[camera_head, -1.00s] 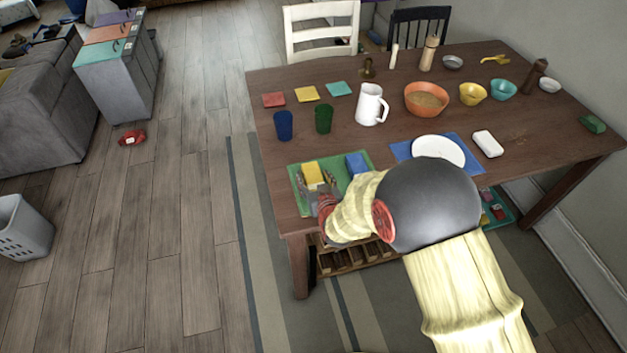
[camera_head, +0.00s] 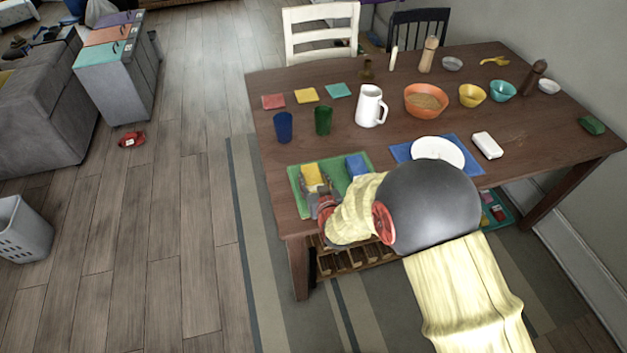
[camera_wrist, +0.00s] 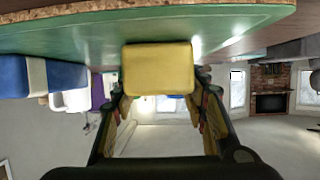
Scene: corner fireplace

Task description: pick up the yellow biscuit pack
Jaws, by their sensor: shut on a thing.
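The yellow biscuit pack (camera_head: 312,173) is at the left part of the green tray (camera_head: 298,185), near the table's front left corner. My gripper (camera_head: 317,186) reaches it from the front side. In the wrist view the pack (camera_wrist: 158,67) sits between the two fingers of my gripper (camera_wrist: 160,88), shut on its sides. That view appears upside down, with the green tray (camera_wrist: 150,27) along the top edge, touching or very near the pack. The pack's far side is hidden.
A blue pack (camera_head: 356,165) lies on the tray's right part. Blue (camera_head: 283,126) and green (camera_head: 323,120) cups and a white jug (camera_head: 370,106) stand behind. A white plate (camera_head: 437,152) on a blue mat (camera_head: 403,152) lies to the right, partly behind my arm.

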